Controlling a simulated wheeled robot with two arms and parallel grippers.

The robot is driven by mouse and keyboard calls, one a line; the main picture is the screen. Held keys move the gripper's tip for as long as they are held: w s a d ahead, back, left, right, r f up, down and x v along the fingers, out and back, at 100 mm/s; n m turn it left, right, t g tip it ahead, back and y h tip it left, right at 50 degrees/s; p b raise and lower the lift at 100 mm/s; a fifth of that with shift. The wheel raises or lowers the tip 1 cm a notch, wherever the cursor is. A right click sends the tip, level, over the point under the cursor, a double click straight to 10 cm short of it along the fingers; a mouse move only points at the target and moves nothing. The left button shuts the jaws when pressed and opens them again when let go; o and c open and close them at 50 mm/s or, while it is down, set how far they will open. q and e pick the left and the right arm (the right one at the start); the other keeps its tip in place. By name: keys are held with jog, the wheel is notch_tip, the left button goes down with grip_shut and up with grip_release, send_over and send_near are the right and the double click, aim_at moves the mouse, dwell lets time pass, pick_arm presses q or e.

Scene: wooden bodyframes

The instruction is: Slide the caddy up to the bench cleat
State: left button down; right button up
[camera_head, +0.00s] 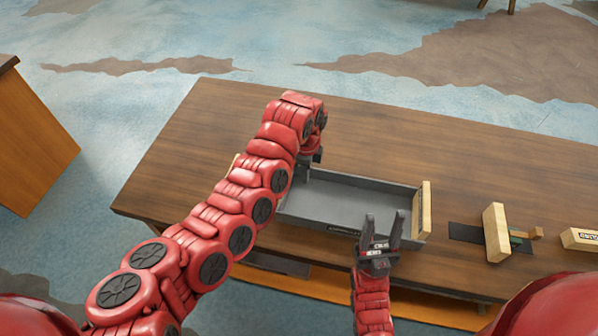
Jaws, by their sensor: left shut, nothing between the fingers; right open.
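The caddy (345,199), a grey open tray with pale wooden end boards, sits on the brown bench (230,125). It looks empty; its left part is largely hidden by my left arm. My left gripper (312,160) is shut and empty at the caddy's back left; I cannot tell whether it touches the caddy. My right gripper (383,224) is open and empty at the caddy's front right, fingers pointing away from me. An upright pale wooden block (497,232), possibly the cleat, stands right of the caddy with a gap between them.
A dark flat patch (466,233) lies between the caddy and the upright block. A labelled wooden block (580,239) lies further right. The bench's back left is clear.

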aim_at(291, 196)
pick_arm(q)
jog(key=f+p, duration=0.1)
jog(key=f, duration=0.3)
jog(key=f+p, duration=0.1)
jog(key=f, duration=0.3)
jog(key=shift+s+f, duration=0.2)
jog(key=shift+f, duration=0.05)
jog(key=shift+w+a+r+p, duration=0.1)
jog(key=shift+w+a+p, duration=0.25)
jog(key=shift+a, duration=0.3)
jog(key=shift+w+a+p, duration=0.1)
jog(key=shift+a+p, duration=0.35)
jog(key=shift+a, duration=0.15)
jog(key=shift+w+a, duration=0.15)
jog(key=shift+a, duration=0.55)
jog(key=shift+a, duration=0.1)
